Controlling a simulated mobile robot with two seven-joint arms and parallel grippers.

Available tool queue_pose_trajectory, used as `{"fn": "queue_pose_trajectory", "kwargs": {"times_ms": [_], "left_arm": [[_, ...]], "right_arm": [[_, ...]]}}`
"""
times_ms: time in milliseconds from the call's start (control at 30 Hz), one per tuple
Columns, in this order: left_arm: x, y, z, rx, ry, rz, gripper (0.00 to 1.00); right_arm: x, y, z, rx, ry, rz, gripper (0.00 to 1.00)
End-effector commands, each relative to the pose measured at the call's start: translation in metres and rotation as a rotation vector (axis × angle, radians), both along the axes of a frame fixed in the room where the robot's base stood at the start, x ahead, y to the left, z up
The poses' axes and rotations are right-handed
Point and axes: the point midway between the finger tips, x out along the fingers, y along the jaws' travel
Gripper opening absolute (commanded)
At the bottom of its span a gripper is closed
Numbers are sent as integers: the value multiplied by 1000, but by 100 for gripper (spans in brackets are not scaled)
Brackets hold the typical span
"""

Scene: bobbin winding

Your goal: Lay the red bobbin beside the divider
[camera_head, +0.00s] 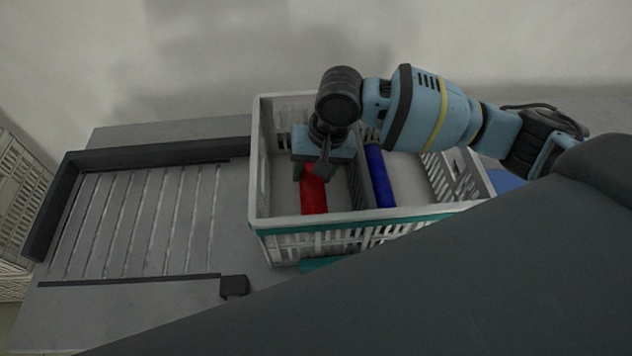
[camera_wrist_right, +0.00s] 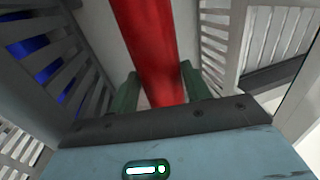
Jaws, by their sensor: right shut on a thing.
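The red bobbin (camera_head: 314,193) is inside the left compartment of the white crate (camera_head: 253,172), lying lengthwise. My right gripper (camera_head: 312,172) reaches down into that compartment and is shut on the bobbin's far part. In the right wrist view, the red bobbin (camera_wrist_right: 150,45) runs between the two green fingers (camera_wrist_right: 158,92). The slatted divider (camera_wrist_right: 62,55) stands to its left there, with a gap between them. In the head view the divider (camera_head: 362,188) is to the bobbin's right. I cannot tell whether the bobbin touches the crate floor. My left gripper is not in view.
A blue bobbin (camera_head: 380,178) lies along the other side of the divider, in the right compartment. A grooved grey tray (camera_head: 150,220) with a dark rim is left of the crate on the grey table. Another slatted crate (camera_head: 18,190) stands at the far left.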

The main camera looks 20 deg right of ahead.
Motion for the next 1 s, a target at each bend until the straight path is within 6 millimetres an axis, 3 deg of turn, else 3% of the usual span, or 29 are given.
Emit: {"fn": "queue_pose_trajectory", "kwargs": {"times_ms": [167, 467, 900, 933, 1000], "left_arm": [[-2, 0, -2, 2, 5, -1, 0], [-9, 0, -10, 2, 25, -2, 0], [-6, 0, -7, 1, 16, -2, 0], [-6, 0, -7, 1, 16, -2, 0], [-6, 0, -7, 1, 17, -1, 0]], "right_arm": [[0, 0, -5, 1, -1, 0, 18], [0, 0, -46, 1, -1, 0, 18], [1, 0, -50, 2, -5, 0, 18], [1, 0, -51, 1, -5, 0, 49], [1, 0, -51, 1, -5, 0, 58]]}}
